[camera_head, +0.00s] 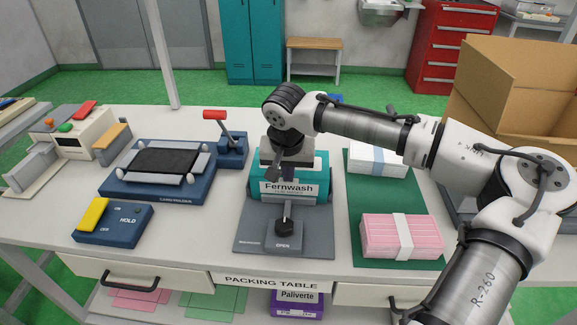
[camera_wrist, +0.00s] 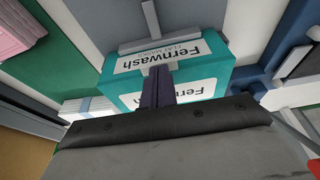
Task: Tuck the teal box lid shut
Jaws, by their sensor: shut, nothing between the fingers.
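The teal box (camera_head: 322,173) stands in a grey fixture (camera_head: 325,246) at the middle of the table, with a white "Fernwash" label on its front. The wrist view shows the teal box (camera_wrist: 222,72) with two labelled faces meeting at an edge. My gripper (camera_head: 289,171) points down over the box, with its dark fingers shut and empty. In the wrist view my gripper's fingertips (camera_wrist: 158,72) overlap the box near that edge; I cannot tell whether they touch it. My wrist hides much of the top, so how fully the lid is closed is unclear.
Pink bundles (camera_head: 378,236) lie on a green mat (camera_head: 385,188) at right.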

